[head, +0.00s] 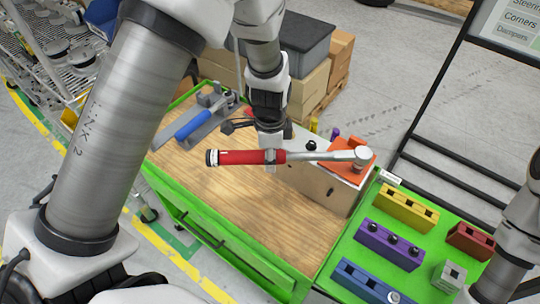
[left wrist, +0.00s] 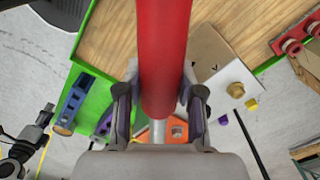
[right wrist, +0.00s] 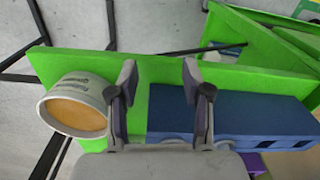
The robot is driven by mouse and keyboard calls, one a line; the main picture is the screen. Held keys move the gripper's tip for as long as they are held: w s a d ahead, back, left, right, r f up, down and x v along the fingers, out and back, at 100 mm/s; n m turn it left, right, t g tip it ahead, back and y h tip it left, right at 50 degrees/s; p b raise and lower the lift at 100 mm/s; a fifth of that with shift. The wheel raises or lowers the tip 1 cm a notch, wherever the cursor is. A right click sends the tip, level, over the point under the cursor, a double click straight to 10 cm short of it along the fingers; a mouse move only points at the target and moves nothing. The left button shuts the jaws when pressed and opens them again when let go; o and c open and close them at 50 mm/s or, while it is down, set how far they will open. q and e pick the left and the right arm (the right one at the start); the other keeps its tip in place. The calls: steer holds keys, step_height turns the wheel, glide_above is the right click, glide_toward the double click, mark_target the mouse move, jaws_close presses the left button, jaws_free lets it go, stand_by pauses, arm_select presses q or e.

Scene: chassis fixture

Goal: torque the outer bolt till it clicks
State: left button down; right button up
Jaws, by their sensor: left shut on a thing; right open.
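A torque wrench with a red handle (head: 238,157) and a silver shaft lies level across the head view. My left gripper (head: 271,158) is shut on it near the front of the red grip. The red handle (left wrist: 165,60) also passes between the fingers in the left wrist view. The wrench's head (head: 361,156) is at the orange block (head: 352,171) on the right end of the fixture. The outer bolt cannot be made out; the wrench head may cover it. A dark bolt head (head: 311,145) stands nearby. My right gripper (right wrist: 160,75) is open and empty.
A blue-handled tool (head: 194,124) rests in a grey holder on the wooden bench top (head: 220,215). A green board (head: 345,255) at right carries yellow, purple, red and blue blocks. A blue block (right wrist: 235,118) and a round white container (right wrist: 75,105) lie near my right gripper.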

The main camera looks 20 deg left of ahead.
arm_select(q)
steer(key=shift+w+r, duration=0.15)
steer(key=shift+r, duration=0.1)
steer(key=shift+r+p, duration=0.9)
steer(key=shift+p, duration=0.05)
steer(key=shift+r+p, duration=2)
steer(key=shift+r, duration=0.45)
